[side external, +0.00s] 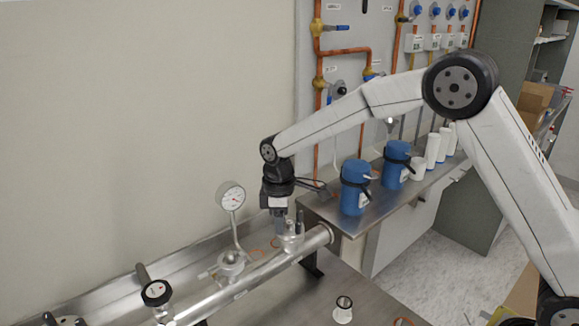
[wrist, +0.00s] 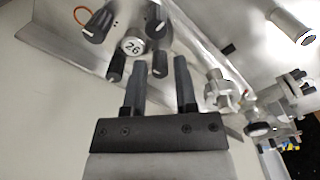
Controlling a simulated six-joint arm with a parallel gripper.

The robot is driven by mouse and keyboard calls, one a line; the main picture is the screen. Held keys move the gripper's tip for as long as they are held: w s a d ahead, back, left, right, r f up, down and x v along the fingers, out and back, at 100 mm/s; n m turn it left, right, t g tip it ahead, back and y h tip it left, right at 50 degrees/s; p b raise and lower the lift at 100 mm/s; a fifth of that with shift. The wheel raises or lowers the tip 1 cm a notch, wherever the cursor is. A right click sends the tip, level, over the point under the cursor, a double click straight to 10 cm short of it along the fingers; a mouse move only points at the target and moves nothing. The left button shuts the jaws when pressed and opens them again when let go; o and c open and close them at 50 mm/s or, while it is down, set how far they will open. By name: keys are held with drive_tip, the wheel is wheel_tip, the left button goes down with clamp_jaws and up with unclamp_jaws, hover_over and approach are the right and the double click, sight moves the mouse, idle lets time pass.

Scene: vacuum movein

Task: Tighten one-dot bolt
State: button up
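The metal pipe (side external: 255,277) lies along the bench and carries a round fitting (side external: 291,243) near its right end. In the wrist view the fitting's round cap (wrist: 132,46) is marked "26", with several dark bolts around it. One bolt (wrist: 160,66) appears between my fingertips. Another bolt (wrist: 115,66) stands just left of my left finger. No dot marks are readable, so I cannot tell which is the one-dot bolt. My gripper (wrist: 158,62) points down at the fitting, fingers apart; it also shows in the side view (side external: 281,222). Contact with a bolt cannot be told.
A dial gauge (side external: 231,197) rises from the pipe left of my gripper. Blue canisters (side external: 355,188) stand on the shelf at right.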

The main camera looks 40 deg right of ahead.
drive_tip(key=shift+r, duration=3.65)
